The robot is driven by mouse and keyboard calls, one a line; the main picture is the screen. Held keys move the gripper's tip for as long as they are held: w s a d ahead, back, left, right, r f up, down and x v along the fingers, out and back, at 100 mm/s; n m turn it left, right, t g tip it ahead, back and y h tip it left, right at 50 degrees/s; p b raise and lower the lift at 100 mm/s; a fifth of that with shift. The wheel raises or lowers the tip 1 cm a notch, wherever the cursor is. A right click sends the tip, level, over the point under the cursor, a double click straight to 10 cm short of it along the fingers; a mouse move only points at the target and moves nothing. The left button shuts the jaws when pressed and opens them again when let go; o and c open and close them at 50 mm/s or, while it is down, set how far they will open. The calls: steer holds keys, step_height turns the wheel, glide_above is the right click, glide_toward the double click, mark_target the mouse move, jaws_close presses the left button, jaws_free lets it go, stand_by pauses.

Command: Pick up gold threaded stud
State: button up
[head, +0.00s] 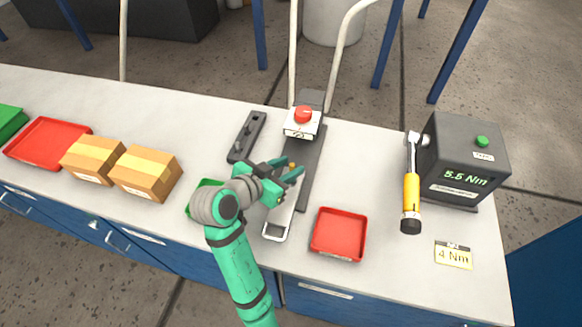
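A tiny gold piece (291,166), likely the gold threaded stud, shows between the fingertips of my gripper, above or on the dark fixture plate (312,168). My green gripper (290,169) reaches over the workbench with its two fingers apart, one on each side of the gold piece. I see a gap and cannot tell whether either finger touches it. The gripper hides part of the fixture. A silver lever-like part (278,229) with a looped end lies below the gripper.
A red-button box (302,122) stands behind the gripper, a black holed block (247,137) to the left. A green tray (196,198) is partly behind my arm. A red tray (338,234), torque wrench (411,190) and tester (463,160) stand right; cardboard boxes (147,172) left.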

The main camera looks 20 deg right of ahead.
mark_target(293, 165)
steer(key=shift+w+d+f, duration=0.3)
steer(key=shift+w+d, duration=0.1)
steer(key=shift+d, duration=0.05)
steer(key=x, duration=0.4)
steer(key=shift+s+f, duration=0.1)
steer(key=shift+s, duration=0.05)
steer(key=shift+w+d+f, duration=0.2)
steer(key=shift+w, duration=0.05)
steer(key=shift+s+d, duration=0.1)
steer(key=shift+d, duration=0.05)
jaws_close()
